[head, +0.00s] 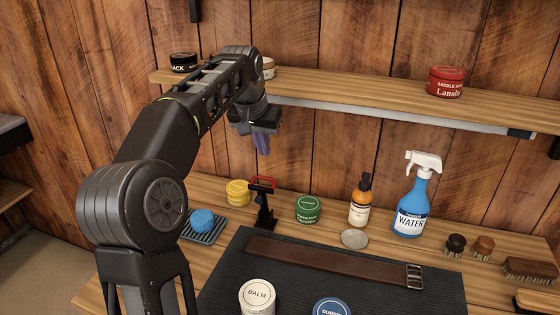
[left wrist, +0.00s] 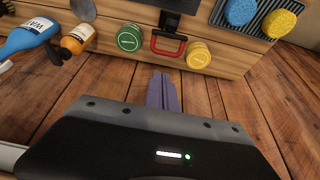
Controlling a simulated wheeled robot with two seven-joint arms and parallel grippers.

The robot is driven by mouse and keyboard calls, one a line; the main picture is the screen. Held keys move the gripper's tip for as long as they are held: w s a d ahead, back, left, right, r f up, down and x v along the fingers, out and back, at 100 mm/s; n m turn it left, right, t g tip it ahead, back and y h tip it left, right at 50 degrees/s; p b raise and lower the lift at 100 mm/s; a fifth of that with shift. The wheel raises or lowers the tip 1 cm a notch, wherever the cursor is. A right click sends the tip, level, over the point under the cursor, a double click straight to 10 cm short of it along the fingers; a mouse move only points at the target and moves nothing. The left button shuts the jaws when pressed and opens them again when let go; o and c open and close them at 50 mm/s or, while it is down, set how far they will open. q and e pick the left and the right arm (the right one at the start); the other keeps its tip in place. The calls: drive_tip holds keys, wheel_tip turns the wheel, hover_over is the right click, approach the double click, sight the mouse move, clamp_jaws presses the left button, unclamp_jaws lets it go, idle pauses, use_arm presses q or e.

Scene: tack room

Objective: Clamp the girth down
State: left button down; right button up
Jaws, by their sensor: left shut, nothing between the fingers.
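The girth (head: 330,262) is a brown leather strap lying flat across the dark mat, with a metal buckle (head: 414,276) at its right end. A black clamp with a red handle (head: 263,184) stands at the back left edge of the mat, by the strap's left end, with the handle raised. The red handle also shows in the left wrist view (left wrist: 168,46). My left gripper (head: 262,145) is shut and empty, in the air above and behind the clamp, near the plank wall. Its closed purple-grey fingers show in the left wrist view (left wrist: 163,92). My right gripper is out of view.
A yellow tin (head: 237,192) and a green tin (head: 308,208) flank the clamp. A dropper bottle (head: 360,200), a blue spray bottle (head: 413,200) and brushes (head: 528,269) stand rightward. A shelf (head: 390,93) juts out above. Balm (head: 257,296) and blue (head: 331,308) tins are in front.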

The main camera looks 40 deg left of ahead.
use_arm(q)
drive_tip(key=x, duration=0.9)
drive_tip(key=shift+f+p, duration=0.35)
drive_tip(key=shift+f, duration=0.05)
